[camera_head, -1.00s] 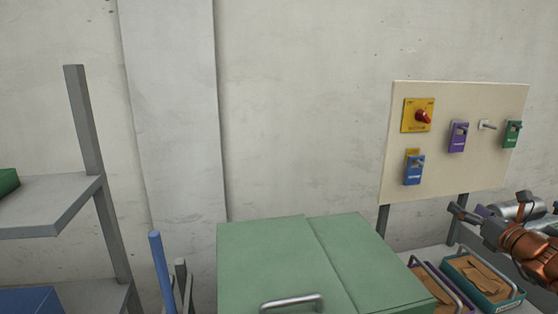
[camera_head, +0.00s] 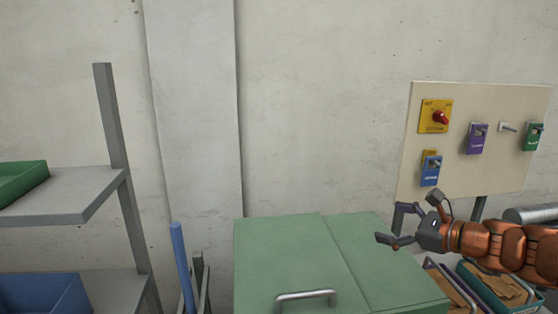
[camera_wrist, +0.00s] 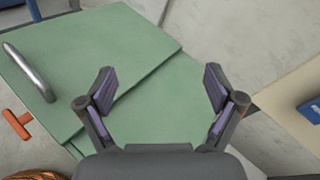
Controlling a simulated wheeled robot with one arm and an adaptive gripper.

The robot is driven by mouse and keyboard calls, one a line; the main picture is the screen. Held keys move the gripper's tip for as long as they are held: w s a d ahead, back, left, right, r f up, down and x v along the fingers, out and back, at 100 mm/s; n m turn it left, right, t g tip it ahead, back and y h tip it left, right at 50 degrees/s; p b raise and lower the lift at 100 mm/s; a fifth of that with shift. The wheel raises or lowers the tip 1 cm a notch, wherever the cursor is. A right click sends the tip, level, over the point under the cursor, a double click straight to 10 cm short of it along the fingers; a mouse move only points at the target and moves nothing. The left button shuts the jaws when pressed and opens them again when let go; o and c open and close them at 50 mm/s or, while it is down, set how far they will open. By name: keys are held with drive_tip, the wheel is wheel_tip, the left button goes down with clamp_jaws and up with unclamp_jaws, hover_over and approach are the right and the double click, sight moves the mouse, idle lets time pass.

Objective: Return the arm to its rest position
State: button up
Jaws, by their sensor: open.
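My gripper (camera_head: 392,224) is at the right of the head view, at the end of my orange arm reaching in from the right edge. It is in front of the wall, beside the lower left of the switch board and above the right part of the green lidded box (camera_head: 300,250). In the wrist view my gripper (camera_wrist: 160,90) has its two fingers spread wide with nothing between them. The green box top (camera_wrist: 110,60) lies beyond the fingers.
Trays with brown contents (camera_head: 500,285) sit below my arm. A grey shelf (camera_head: 70,195) with a green tray (camera_head: 22,182) and blue bin (camera_head: 45,292) stands left.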

drive_tip(key=s+a+f+n+g, duration=0.4)
drive_tip(key=s+a+n+g, duration=0.35)
drive_tip(key=a, duration=0.55)
drive_tip(key=s+a+f+n+g+h, duration=0.1)
drive_tip(key=s+a+f+n+g, duration=0.2)
drive_tip(key=s, duration=0.4)
drive_tip(key=s+a+f+n+h, duration=0.1)
drive_tip(key=s+a+f+n, duration=0.15)
drive_tip(key=s+n, duration=0.35)
drive_tip(key=s+d+f+n+g+h, duration=0.1)
drive_tip(key=s+d+f+n+h, duration=0.2)
drive_tip(key=s, duration=0.5)
drive_tip(key=s+d+f+n+g+h, duration=0.2)
drive_tip(key=s+d+f+n+h, duration=0.1)
drive_tip(key=s+d, duration=0.5)
drive_tip(key=shift+n+h, duration=0.55)
drive_tip(key=shift+h, duration=0.35)
drive_tip(key=shift+s, duration=0.1)
